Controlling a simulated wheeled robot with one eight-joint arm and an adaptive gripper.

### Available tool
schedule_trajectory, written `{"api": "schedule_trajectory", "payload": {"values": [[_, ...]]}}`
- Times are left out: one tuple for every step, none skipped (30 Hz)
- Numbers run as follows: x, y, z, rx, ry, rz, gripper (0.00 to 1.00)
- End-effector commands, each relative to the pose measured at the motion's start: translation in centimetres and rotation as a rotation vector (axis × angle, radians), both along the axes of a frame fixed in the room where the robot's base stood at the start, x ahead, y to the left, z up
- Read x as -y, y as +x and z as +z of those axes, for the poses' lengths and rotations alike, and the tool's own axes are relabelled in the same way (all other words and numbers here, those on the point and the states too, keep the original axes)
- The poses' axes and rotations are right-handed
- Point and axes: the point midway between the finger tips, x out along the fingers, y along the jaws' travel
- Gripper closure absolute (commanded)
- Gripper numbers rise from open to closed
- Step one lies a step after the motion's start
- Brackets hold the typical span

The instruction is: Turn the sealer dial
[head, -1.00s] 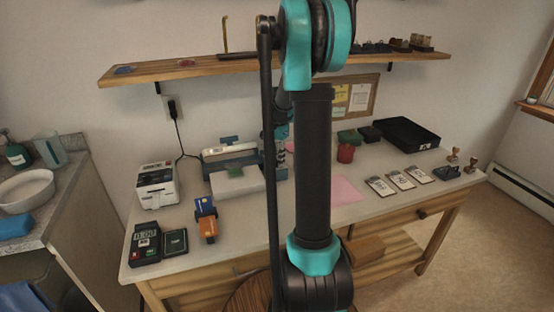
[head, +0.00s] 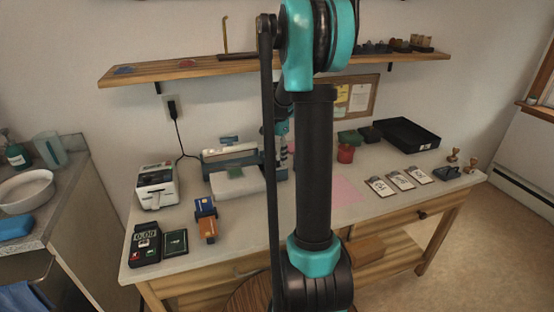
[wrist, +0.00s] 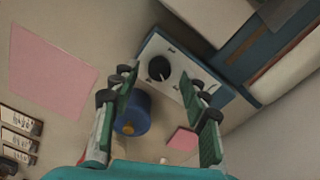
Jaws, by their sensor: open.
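The sealer (head: 222,160) is a blue-and-white machine at the back of the table in the head view, partly behind my arm. In the wrist view its white end panel (wrist: 176,88) carries a round black dial (wrist: 159,68). My gripper (wrist: 157,80) is open, with its green-padded fingers reaching toward the panel. The dial shows in the gap between the fingertips, with no visible contact. How far the fingertips are from it is hard to tell. In the head view my arm hides the dial and most of my gripper.
A blue cylinder (wrist: 132,117) stands close by the left finger in the wrist view. A pink sheet (head: 347,191) lies on the table. A label printer (head: 157,186) stands left of the sealer. Cards (head: 402,180) and a black tray (head: 407,135) are at the right.

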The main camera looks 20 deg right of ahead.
Motion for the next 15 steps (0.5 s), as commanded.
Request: {"api": "schedule_trajectory", "payload": {"values": [[0.0, -0.1, 1.0, 0.000, 0.000, 0.000, 0.55], [0.0, -0.1, 1.6, 0.000, 0.000, 0.000, 0.55], [0.0, 0.0, 2.4, 0.000, 0.000, 0.000, 0.55], [0.0, -0.1, 3.1, 0.000, 0.000, 0.000, 0.55], [0.0, 0.0, 3.7, 0.000, 0.000, 0.000, 0.55], [0.0, -0.1, 4.5, 0.000, 0.000, 0.000, 0.55], [0.0, -0.1, 5.2, 0.000, 0.000, 0.000, 0.55], [0.0, 0.0, 5.7, 0.000, 0.000, 0.000, 0.55], [0.0, 0.0, 6.5, 0.000, 0.000, 0.000, 0.55], [0.0, 0.0, 7.0, 0.000, 0.000, 0.000, 0.55], [0.0, 0.0, 7.5, 0.000, 0.000, 0.000, 0.55], [0.0, 0.0, 8.1, 0.000, 0.000, 0.000, 0.55], [0.0, 0.0, 8.5, 0.000, 0.000, 0.000, 0.55], [0.0, 0.0, 8.8, 0.000, 0.000, 0.000, 0.55], [0.0, 0.0, 9.2, 0.000, 0.000, 0.000, 0.55]]}}
